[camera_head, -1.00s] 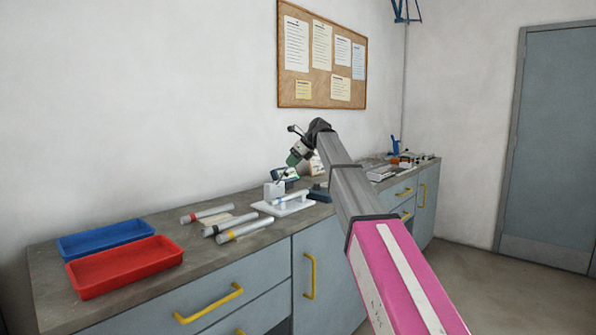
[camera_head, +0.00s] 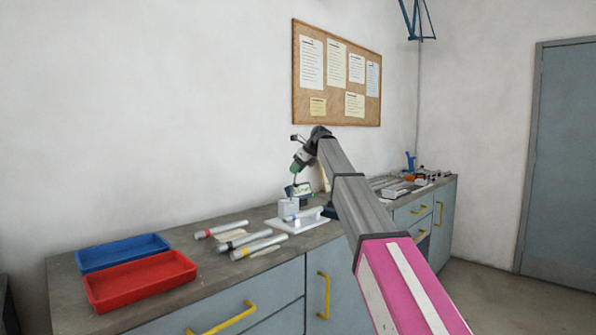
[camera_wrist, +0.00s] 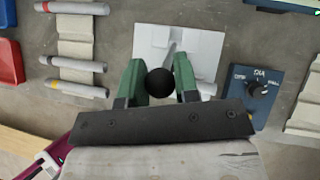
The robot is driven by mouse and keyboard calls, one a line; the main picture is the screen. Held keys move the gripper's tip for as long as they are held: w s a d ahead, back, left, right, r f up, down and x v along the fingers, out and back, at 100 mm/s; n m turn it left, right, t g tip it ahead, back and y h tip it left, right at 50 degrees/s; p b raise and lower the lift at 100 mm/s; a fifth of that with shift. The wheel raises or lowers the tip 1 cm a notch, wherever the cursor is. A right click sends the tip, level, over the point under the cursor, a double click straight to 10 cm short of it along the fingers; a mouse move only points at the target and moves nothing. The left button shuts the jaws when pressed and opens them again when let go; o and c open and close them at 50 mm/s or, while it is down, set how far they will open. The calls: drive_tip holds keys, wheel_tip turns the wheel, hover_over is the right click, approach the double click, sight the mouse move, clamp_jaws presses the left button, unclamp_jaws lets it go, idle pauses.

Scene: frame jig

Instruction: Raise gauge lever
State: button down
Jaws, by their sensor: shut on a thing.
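The gauge jig has a white base plate (camera_head: 318,223) on the bench, with a pale block (camera_head: 287,208) and a small dark display (camera_head: 300,190) at its back. My gripper (camera_head: 296,171) is above the block, pointing down. In the wrist view its green fingers (camera_wrist: 160,82) are shut on a round black knob (camera_wrist: 160,83), which looks like the lever's end. Most of the lever under the knob is hidden.
Several silver tubes (camera_head: 245,236) lie left of the jig. A red tray (camera_head: 140,283) and a blue tray (camera_head: 122,252) stand further left. A blue dial box (camera_wrist: 258,92) is right of the jig. A bulletin board (camera_head: 337,74) hangs on the wall behind.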

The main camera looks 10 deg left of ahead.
drive_tip(key=shift+w, duration=0.1)
drive_tip(key=c, duration=0.9)
unclamp_jaws()
drive_tip(key=shift+o, duration=0.2)
drive_tip(key=v, duration=1)
drive_tip(key=shift+d+r, duration=0.25)
drive_tip(key=shift+d, duration=0.1)
